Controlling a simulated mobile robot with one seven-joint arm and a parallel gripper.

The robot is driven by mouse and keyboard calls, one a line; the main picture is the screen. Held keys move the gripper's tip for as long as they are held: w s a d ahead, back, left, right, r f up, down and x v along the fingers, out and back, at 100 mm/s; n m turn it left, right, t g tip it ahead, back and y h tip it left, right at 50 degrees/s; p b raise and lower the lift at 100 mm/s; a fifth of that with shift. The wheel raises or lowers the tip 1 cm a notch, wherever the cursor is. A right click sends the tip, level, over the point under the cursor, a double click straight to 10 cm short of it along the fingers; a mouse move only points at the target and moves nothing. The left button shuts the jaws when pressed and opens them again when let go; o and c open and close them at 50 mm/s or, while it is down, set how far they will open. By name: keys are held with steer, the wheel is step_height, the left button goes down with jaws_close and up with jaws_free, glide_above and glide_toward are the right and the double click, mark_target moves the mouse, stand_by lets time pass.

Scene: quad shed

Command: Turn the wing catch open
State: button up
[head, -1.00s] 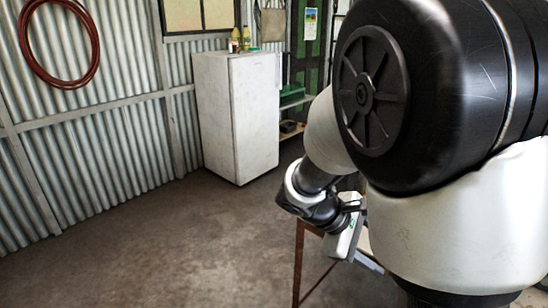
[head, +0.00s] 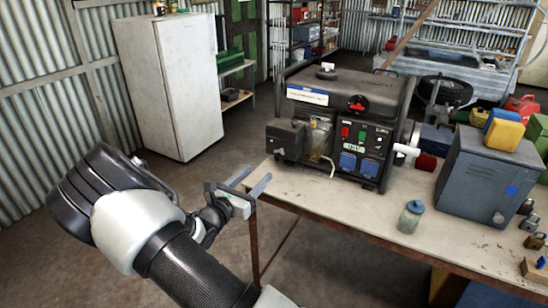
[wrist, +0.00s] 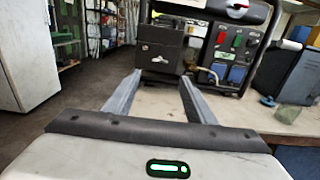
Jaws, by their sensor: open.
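A black generator (head: 345,95) stands on the bench, with a black box (head: 285,140) on its left front. That box (wrist: 160,47) is straight ahead in the wrist view, with small fittings on its face. My gripper (head: 251,181) is open and empty, off the bench's left end and left of the box. In the wrist view its two fingers (wrist: 159,78) point toward the box, apart from it.
A white fridge (head: 170,90) stands behind left. The floor left of the bench is clear.

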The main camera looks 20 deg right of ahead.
mark_target(278, 153)
steer(key=x, duration=1.2)
steer(key=shift+w+d+b, duration=0.3)
steer(key=shift+b, duration=0.05)
steer(key=c, duration=1)
steer(key=shift+c, duration=0.2)
